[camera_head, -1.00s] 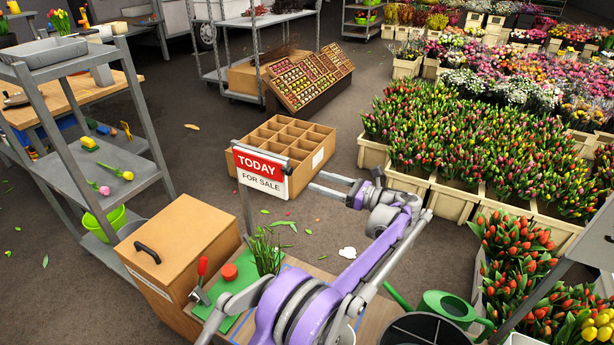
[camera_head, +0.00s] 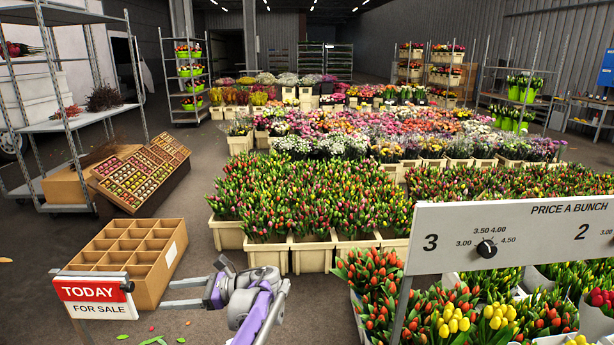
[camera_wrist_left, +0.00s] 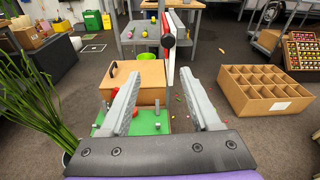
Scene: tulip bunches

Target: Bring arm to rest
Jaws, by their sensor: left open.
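My left gripper (camera_head: 166,294) is at the lower left of the head view, with its two fingers pointing left. It is open and nothing shows between the fingertips. In the head view it appears just right of the red and white TODAY FOR SALE sign (camera_head: 92,299) and below the divided cardboard box (camera_head: 160,268). The left wrist view shows both fingers (camera_wrist_left: 161,76) spread apart, with the sign (camera_wrist_left: 170,52) seen nearly edge-on beyond them. My right gripper is in neither view.
A price board (camera_head: 510,236) with a knob stands at the right, in front of tulip bunches. Crates of tulips (camera_head: 312,252) fill the middle.

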